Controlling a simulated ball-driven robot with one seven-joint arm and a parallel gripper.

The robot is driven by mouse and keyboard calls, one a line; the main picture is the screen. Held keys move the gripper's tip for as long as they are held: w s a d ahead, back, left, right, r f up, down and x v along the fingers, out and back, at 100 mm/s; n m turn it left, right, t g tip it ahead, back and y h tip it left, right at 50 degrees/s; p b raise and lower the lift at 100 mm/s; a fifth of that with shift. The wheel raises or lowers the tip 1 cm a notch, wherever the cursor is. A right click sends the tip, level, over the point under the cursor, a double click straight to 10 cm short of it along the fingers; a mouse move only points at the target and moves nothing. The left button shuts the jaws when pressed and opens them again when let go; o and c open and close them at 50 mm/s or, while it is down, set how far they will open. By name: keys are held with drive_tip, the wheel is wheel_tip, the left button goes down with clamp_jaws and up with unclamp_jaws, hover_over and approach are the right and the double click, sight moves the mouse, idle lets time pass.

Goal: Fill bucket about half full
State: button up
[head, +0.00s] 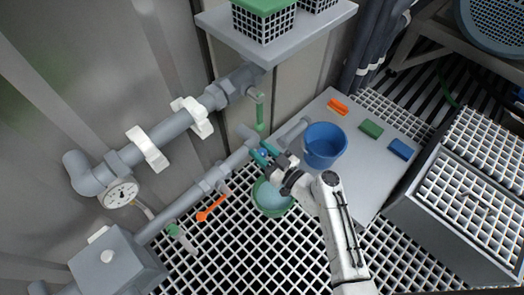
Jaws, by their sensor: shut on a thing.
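A green bucket (261,201) stands on the white grating below the pipe, partly hidden by my arm. A pale blue surface, which looks like water, shows inside it; I cannot tell its exact level. A blue bucket (325,146) stands on the grey platform to the right and looks empty. My gripper (264,154) is at the pipe above the green bucket. It is shut on what looks like a tap handle, mostly hidden between its teal fingertips. I cannot see whether water is running.
Other taps have green (260,127) and orange (206,213) handles. A round gauge (120,193) sits on the pipework at left. Orange (338,106), green (371,129) and blue (401,149) blocks lie on the grey platform (352,183). A grey grated box (440,213) stands at right.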

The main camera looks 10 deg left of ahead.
drive_tip(key=shift+f+m+t+h+b, duration=0.15)
drive_tip(key=shift+m+t+h+b, duration=0.15)
drive_tip(key=shift+t+b, duration=0.1)
drive_tip(key=shift+s+a+f+m+t+h+b, duration=0.1)
drive_tip(key=shift+s+m+t+h+b, duration=0.05)
drive_tip(key=shift+m+t+h+b, duration=0.4)
drive_tip(key=shift+r+m+t+h+b, duration=0.2)
drive_tip(key=shift+m+t+h+b, duration=0.3)
drive_tip(key=shift+m+t+h, duration=0.55)
drive_tip(key=shift+f+m+t+h, duration=0.2)
drive_tip(key=shift+m+h, duration=0.1)
drive_tip(key=shift+h, duration=0.3)
drive_tip(key=shift+f+m+t+h, duration=0.1)
drive_tip(key=shift+m+t+h, duration=0.15)
drive_tip(key=shift+h, duration=0.35)
drive_tip(key=r+m+t+h+p, duration=0.1)
drive_tip(key=m+h+p, duration=0.1)
drive_tip(key=shift+p, duration=0.3)
drive_tip(key=m+t+h+p, duration=0.1)
drive_tip(key=h+p, duration=0.1)
drive_tip(key=p, duration=0.1)
drive_tip(key=shift+m+h, duration=0.25)
drive_tip(key=shift+h, duration=0.15)
drive_tip(key=shift+f+m+h+p, duration=0.15)
drive_tip(key=shift+m+h+p, duration=0.35)
drive_tip(key=shift+m+h, duration=1.4)
drive_tip(key=shift+n+h, duration=0.3)
drive_tip(key=shift+h, duration=0.3)
